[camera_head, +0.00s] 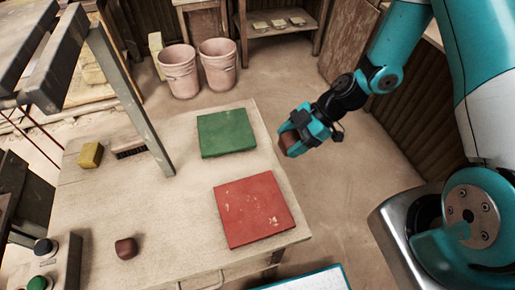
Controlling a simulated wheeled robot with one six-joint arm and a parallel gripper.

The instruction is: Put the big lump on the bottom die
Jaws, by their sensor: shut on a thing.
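My gripper (297,136) is shut on a reddish-brown lump (288,145). It holds the lump in the air just past the right edge of the table, to the right of the green slab. The jaws hide part of this lump. Another reddish-brown lump (126,248) lies on the front left of the table. I cannot tell for certain which lump is the bigger. Part of a dark metal press frame (131,95) stands at the left. I cannot make out the bottom die in this view.
A green slab (226,132) and a red slab (252,209) lie on the wooden table (180,225). A yellow block (90,155) and a brush (129,147) lie near the press frame post. A control box with buttons (42,247) is at the lower left. Two pink buckets (179,72) stand behind.

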